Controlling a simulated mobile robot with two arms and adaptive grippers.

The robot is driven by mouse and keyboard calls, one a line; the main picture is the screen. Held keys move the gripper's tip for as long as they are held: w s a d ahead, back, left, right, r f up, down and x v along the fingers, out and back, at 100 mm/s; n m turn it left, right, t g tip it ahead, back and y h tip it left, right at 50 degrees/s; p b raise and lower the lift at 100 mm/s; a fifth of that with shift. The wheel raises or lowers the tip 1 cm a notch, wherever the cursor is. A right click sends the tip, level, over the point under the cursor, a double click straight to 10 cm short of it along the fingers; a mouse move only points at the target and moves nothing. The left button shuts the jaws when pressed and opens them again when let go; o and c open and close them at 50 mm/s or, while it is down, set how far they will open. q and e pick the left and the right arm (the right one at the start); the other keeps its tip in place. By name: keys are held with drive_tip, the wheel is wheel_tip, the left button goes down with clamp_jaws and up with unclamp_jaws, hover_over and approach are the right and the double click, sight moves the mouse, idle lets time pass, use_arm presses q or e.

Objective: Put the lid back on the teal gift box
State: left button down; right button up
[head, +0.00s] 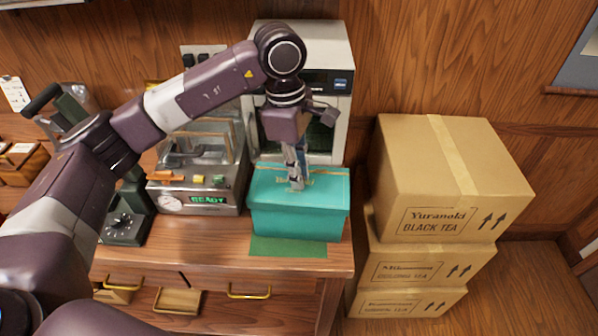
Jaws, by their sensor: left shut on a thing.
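The teal gift box (295,224) stands on a dark green mat at the right end of the wooden counter. Its teal lid (332,190) lies over the top of the box, lined up with its walls. I cannot tell whether the lid is fully seated. My left gripper (296,184) reaches down from above and is shut on the lid near the middle of its top. The fingers hide part of the lid. My right gripper is out of view.
A machine with a READY display (208,200) stands left of the box. A tall pale appliance (330,110) is close behind it. Stacked cartons (440,185) rise to the right. The green mat (285,247) shows in front, with bare counter (200,240) to its left.

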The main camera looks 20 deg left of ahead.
use_arm(q)
drive_tip(key=shift+f+b, duration=0.35)
drive_tip(key=shift+b, duration=0.15)
idle(0.6)
drive_tip(key=shift+f+b, duration=0.55)
drive_tip(key=shift+b, duration=0.35)
idle(1.2)
drive_tip(key=c, duration=1.5)
unclamp_jaws()
drive_tip(key=shift+r, duration=0.1)
drive_tip(key=shift+r+p, duration=1.8)
drive_tip(key=shift+r, duration=1.65)
drive_tip(key=shift+f, duration=0.1)
